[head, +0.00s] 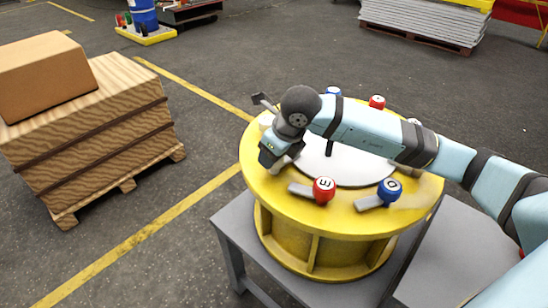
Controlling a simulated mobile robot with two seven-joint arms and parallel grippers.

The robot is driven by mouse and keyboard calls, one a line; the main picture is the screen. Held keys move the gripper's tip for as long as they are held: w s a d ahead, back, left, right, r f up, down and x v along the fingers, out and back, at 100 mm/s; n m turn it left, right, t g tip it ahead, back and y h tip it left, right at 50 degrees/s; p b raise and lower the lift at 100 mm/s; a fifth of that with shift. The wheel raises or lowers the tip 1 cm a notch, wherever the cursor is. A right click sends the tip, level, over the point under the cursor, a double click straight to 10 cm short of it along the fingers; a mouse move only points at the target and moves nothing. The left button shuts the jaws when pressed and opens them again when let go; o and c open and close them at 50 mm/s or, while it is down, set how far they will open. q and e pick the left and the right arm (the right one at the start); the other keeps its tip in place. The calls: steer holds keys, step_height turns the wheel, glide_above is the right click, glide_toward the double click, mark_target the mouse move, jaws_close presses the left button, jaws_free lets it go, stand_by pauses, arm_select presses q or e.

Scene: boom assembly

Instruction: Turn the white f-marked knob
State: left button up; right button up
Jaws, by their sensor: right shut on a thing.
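A round yellow drum-like fixture (300,211) with a white disc (362,173) on top stands on a grey table. Lettered knobs with grey levers sit around its rim. My right arm reaches across from the right, and my right gripper (276,166) points down at the left side of the rim. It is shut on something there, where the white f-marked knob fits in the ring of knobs. The gripper hides that knob, so its letter and angle cannot be read. My left gripper is out of view.
Near my gripper are a red E knob (324,189) and a blue D knob (389,190). A red knob (377,102) and a blue knob (333,91) sit at the back. A crate (90,140) bearing a cardboard box (45,75) stands left, with clear floor between.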

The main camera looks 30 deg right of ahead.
steer(key=shift+m+h+b, duration=0.3)
steer(key=shift+m+b, duration=0.05)
steer(key=shift+m, duration=0.65)
steer(key=shift+r, duration=0.1)
steer(key=o, duration=0.9)
steer(key=v, duration=1.3)
steer(key=shift+s+a+r, duration=0.15)
steer(key=shift+s+r, duration=0.1)
steer(key=shift+r, duration=0.05)
